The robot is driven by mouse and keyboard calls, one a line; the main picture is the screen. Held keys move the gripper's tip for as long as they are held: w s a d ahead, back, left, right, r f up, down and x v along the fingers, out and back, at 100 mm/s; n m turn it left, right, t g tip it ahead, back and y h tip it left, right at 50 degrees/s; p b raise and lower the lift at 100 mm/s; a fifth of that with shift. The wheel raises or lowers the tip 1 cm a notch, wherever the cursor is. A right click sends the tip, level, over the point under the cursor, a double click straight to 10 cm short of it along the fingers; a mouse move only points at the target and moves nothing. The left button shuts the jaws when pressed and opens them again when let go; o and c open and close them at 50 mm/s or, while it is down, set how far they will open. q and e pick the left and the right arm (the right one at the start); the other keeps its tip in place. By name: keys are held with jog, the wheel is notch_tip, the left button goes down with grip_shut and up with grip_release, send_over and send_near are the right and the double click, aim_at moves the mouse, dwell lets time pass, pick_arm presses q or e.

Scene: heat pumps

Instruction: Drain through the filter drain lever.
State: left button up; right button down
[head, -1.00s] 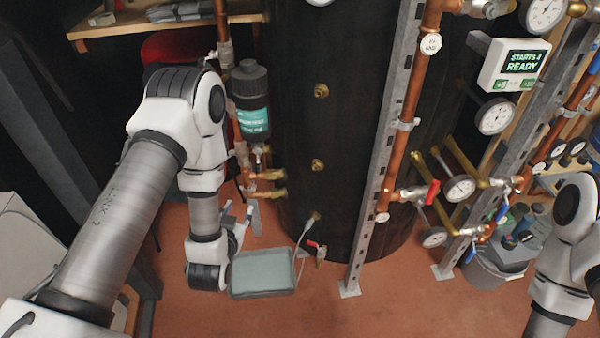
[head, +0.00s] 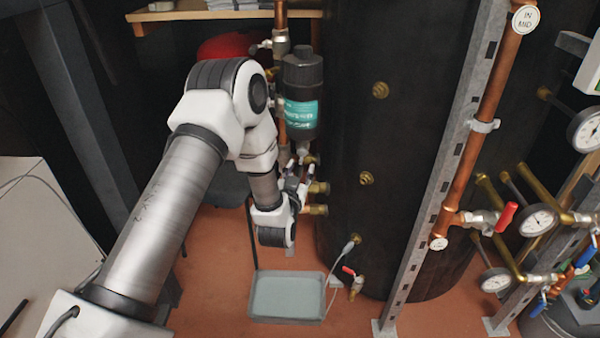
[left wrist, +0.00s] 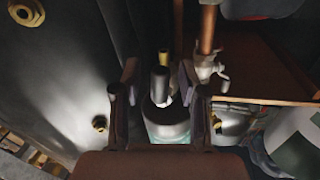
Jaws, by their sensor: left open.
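The filter (head: 302,95) is a dark canister with a teal label, upright beside the black tank in the head view. My left gripper (head: 297,174) is just below it, at the valve under the filter's base. In the left wrist view my left gripper (left wrist: 158,72) is open, with a finger on each side of a short dark handle, apparently the drain lever (left wrist: 160,84). I cannot tell whether the fingers touch it. Part of the filter (left wrist: 167,124) shows behind it. In the head view the gripper partly hides the lever. My right gripper is not in view.
A shallow grey tray (head: 287,318) lies on the floor below my left gripper. A red-handled valve (head: 353,280) and a thin hose are beside it. Brass stubs (head: 318,188) stick out close to the gripper. The black tank (head: 410,130) stands to the right.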

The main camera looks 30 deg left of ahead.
pick_arm(q)
grip_shut()
jog(key=shift+r, duration=0.1)
jog(key=shift+s+a+r+m+p, duration=0.2)
jog(key=shift+m+p, duration=0.5)
jog(key=shift+p, duration=0.4)
jog(key=shift+s+a+r+m+g+y+p, duration=0.3)
jog(key=shift+a+r+m+g+p, duration=0.3)
jog(key=shift+m+p, duration=2)
jog(key=shift+s+a+r+m+g+y+p, duration=0.3)
jog(key=shift+r+m+g+p, duration=0.35)
jog(key=shift+m+p, duration=2)
jog(key=shift+s+a+r+m+g+y+p, duration=0.25)
jog(key=shift+a+r+m+g+p, duration=0.75)
jog(key=shift+p, duration=2.8)
jog(key=shift+d+f+m+t, duration=0.25)
jog(key=shift+d+m+t, duration=0.2)
jog(key=shift+t, duration=0.1)
grip_release()
